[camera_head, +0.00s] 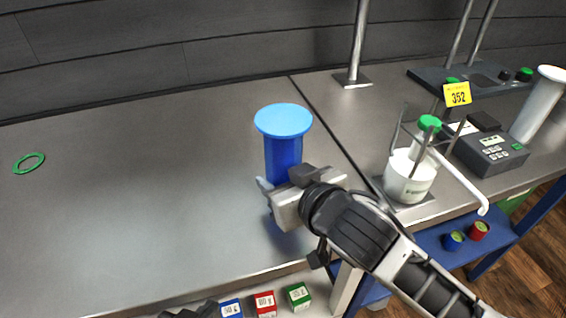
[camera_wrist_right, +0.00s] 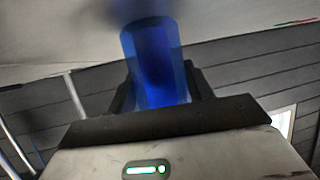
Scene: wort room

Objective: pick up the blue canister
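The blue canister (camera_head: 283,151) stands upright on the grey worktop, with a wide light-blue top. My right gripper (camera_head: 281,186) is at its lower half, reaching in from the lower right, and hides part of the body. In the right wrist view the canister (camera_wrist_right: 156,68) fills the space between the two dark fingers, with no clear gap at either side. Whether its base touches the worktop is hard to see. My left gripper (camera_head: 192,311) shows only as a dark piece at the bottom edge; its fingers are not clear.
A white pot (camera_head: 408,178) with a green-capped item and rods stands to the right, near a grey keypad device (camera_head: 490,152). A green ring (camera_head: 29,163) lies far left. Small boxes (camera_head: 265,304) sit on a lower shelf.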

